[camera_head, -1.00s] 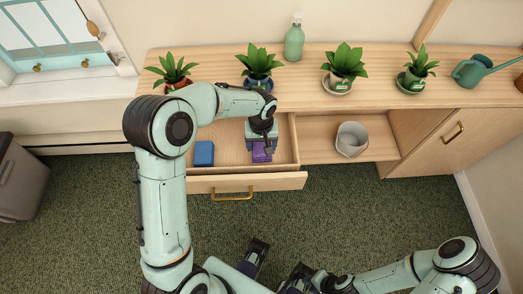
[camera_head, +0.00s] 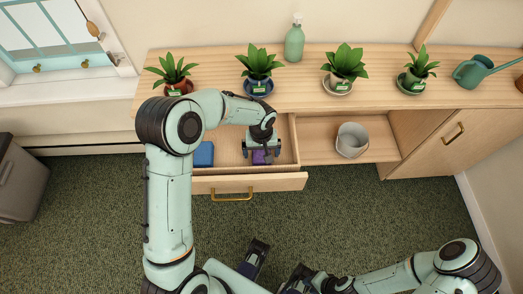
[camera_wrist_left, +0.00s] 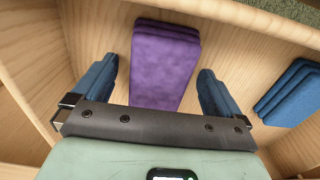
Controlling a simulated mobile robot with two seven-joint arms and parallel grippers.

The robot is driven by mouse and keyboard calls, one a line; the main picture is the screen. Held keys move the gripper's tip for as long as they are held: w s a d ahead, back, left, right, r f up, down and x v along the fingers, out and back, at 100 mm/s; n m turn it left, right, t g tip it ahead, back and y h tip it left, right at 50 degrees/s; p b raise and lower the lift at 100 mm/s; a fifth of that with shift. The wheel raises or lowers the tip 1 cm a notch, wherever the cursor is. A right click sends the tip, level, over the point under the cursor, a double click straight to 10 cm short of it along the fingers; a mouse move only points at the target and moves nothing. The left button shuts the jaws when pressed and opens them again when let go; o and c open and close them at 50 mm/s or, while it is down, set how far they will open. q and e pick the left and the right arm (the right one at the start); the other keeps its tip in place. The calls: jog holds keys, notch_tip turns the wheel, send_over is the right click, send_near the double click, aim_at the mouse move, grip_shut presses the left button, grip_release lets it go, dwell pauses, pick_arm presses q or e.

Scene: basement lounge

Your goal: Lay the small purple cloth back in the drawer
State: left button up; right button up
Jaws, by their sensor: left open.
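The small purple cloth (camera_head: 260,158) lies folded on the floor of the open drawer (camera_head: 228,152). In the left wrist view the purple cloth (camera_wrist_left: 164,62) shows as a layered stack between the two blue fingers, with gaps on both sides. My left gripper (camera_head: 262,151) is open above the drawer and partly covers the cloth in the head view; the fingers (camera_wrist_left: 160,88) touch nothing that I can see. My right arm (camera_head: 400,275) is low at the bottom right; its gripper's opening is unclear there.
A folded blue cloth (camera_head: 204,153) lies in the drawer's left part. A grey pot (camera_head: 352,139) stands on the open shelf to the right. Potted plants (camera_head: 345,62), a green bottle (camera_head: 294,40) and a watering can (camera_head: 478,69) line the cabinet top.

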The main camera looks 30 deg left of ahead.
aim_at(262, 152)
pick_arm(q)
notch_tip(262, 152, up, 12)
jog(key=p, duration=0.1)
jog(key=shift+f, duration=0.1)
dwell(0.7)
